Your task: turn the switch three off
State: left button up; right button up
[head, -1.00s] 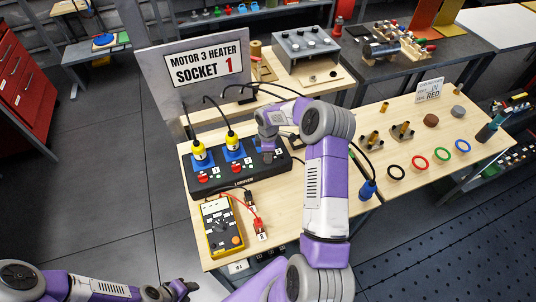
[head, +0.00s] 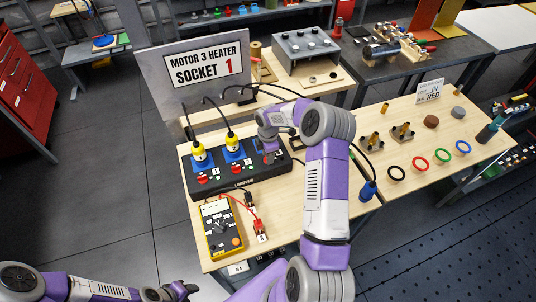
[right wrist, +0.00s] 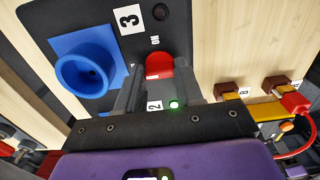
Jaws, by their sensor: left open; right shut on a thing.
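The black switch box (head: 215,184) lies on the wooden table with sockets and red switches in a row. In the right wrist view, the red switch of position three (right wrist: 158,68) sits between the label 3 (right wrist: 128,18) and the label 2 (right wrist: 154,105). The round lamp by label 3 (right wrist: 160,12) is dark; the lamp by label 2 (right wrist: 174,104) glows green. My right gripper (right wrist: 158,84) has its fingers on both sides of that red switch, shut on it. The blue socket (right wrist: 85,66) beside it is empty. My left gripper (head: 184,290) is open and empty, low in the head view.
Yellow plugs (head: 199,152) stand in the first two sockets, with black cables rising to the sign board (head: 182,88). A yellow multimeter (head: 221,228) with red and black leads lies in front. A loose blue plug (head: 368,190) hangs at the table edge.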

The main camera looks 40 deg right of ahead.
jog(key=o, duration=1)
jog(key=shift+o, duration=0.2)
notch_tip(320, 180, up, 8)
jog(key=shift+f, duration=0.2)
